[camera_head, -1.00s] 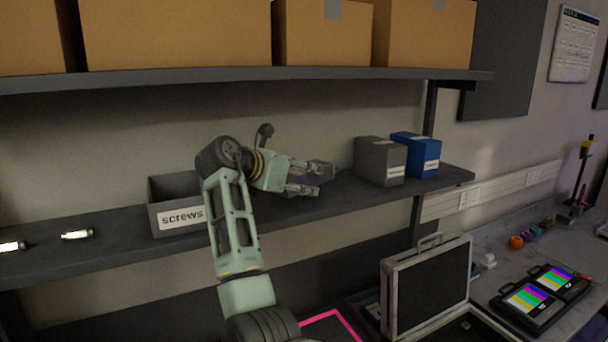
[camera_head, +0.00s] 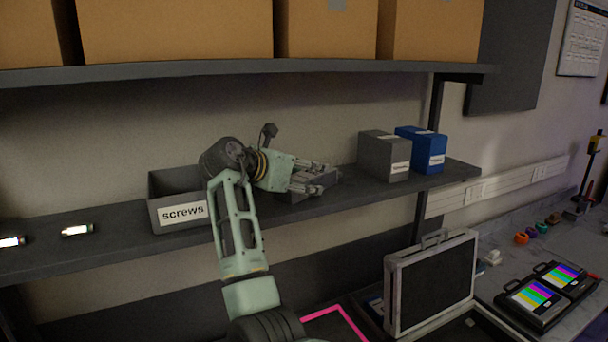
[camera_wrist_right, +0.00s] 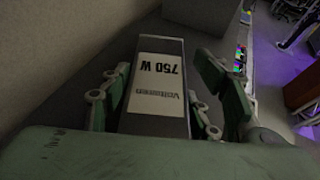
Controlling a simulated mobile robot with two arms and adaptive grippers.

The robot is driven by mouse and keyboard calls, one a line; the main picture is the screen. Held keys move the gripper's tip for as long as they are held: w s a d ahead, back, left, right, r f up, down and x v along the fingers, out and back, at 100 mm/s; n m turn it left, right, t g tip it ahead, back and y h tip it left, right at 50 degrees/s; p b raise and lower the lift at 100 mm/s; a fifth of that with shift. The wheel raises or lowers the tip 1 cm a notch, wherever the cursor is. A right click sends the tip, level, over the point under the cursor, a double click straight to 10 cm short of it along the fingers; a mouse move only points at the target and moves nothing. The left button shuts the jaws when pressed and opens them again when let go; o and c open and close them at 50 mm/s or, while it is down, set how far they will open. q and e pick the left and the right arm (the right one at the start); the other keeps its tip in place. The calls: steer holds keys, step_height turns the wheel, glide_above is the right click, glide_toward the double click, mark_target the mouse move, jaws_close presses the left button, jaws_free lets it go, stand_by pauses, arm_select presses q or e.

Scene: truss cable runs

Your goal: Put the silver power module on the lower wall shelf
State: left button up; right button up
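The power module (camera_wrist_right: 157,83) is a grey box with a white "750 W" label, lying between the fingers of my right gripper (camera_wrist_right: 165,92) in the right wrist view. The right finger stands clear of its side with a gap; the left finger is close beside it. In the head view the module (camera_head: 326,184) sits on the lower wall shelf (camera_head: 270,219), partly hidden by my right gripper (camera_head: 312,179), which is open around it. My left gripper is not in view.
A grey "screws" bin (camera_head: 183,213) stands left of my right gripper. A grey box (camera_head: 384,156) and a blue box (camera_head: 422,150) stand to the right. The upper shelf (camera_head: 240,70) with cardboard boxes is above. An open case (camera_head: 432,282) is below.

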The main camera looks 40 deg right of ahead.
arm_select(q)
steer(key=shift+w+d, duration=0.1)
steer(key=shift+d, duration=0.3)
arm_select(e)
steer(key=shift+o, duration=1.2)
steer(key=shift+f, duration=0.3)
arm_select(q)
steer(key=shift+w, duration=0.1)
arm_select(e)
steer(key=shift+r, duration=0.5)
steer(key=b+v, duration=0.5)
steer(key=v, duration=0.6)
steer(key=shift+r, duration=0.2)
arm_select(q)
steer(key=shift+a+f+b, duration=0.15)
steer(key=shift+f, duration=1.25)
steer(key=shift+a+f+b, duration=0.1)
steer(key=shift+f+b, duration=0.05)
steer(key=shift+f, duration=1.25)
arm_select(e)
steer(key=shift+a+r, duration=0.35)
steer(key=shift+a, duration=0.1)
steer(key=shift+f, duration=0.1)
